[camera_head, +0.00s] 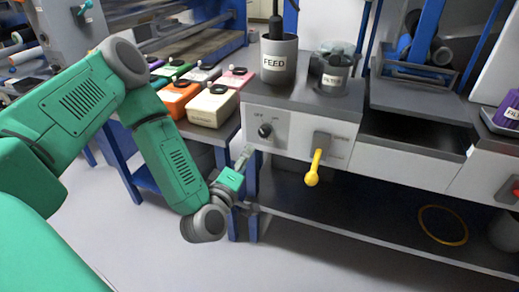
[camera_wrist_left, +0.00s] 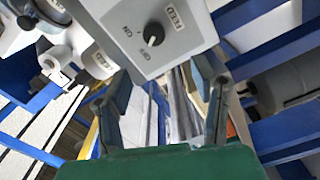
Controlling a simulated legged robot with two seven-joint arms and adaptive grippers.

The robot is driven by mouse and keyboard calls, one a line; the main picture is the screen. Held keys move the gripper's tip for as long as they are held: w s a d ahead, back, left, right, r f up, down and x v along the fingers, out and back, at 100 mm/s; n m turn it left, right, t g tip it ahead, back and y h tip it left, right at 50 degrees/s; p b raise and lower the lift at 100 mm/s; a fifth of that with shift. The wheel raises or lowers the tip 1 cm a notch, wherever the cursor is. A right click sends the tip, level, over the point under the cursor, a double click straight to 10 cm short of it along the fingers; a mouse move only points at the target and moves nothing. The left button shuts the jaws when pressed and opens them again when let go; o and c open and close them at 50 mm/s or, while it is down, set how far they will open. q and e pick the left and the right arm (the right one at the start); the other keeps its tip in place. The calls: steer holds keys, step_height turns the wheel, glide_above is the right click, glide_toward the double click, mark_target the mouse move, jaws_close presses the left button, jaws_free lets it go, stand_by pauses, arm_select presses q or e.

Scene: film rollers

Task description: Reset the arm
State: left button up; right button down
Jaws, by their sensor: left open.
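My green left arm comes in from the left in the head view and bends down in front of the bench. Its gripper (camera_head: 246,157) is close to the lower left corner of the white control panel (camera_head: 285,129), below the black knob (camera_head: 265,130). In the left wrist view the two fingers of the gripper (camera_wrist_left: 163,85) are spread apart with nothing between them. The knob (camera_wrist_left: 153,33) and its grey panel show just beyond the fingertips. Whether a finger touches the panel cannot be told. My right gripper is in neither view.
A yellow-ended lever (camera_head: 315,168) sticks out of the panel to the right of the gripper. A FEED cup (camera_head: 277,62) and a FILTER container (camera_head: 333,75) stand on top. Coloured boxes (camera_head: 212,106) line the left table. The floor (camera_head: 160,240) below the arm is clear.

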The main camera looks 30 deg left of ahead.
arm_select(q)
steer(key=s+d+f+m+g+h+p, duration=0.4)
steer(key=s+d+f+m+g+h, duration=0.35)
steer(key=s+d+f+m, duration=0.35)
steer(key=s+a+m+g+y+p, duration=0.2)
steer(key=s+m+g, duration=0.4)
steer(key=s, duration=1)
steer(key=a+f+g+y, duration=0.1)
steer(key=a+g, duration=0.1)
steer(key=g, duration=0.1)
steer(key=shift+p, duration=0.3)
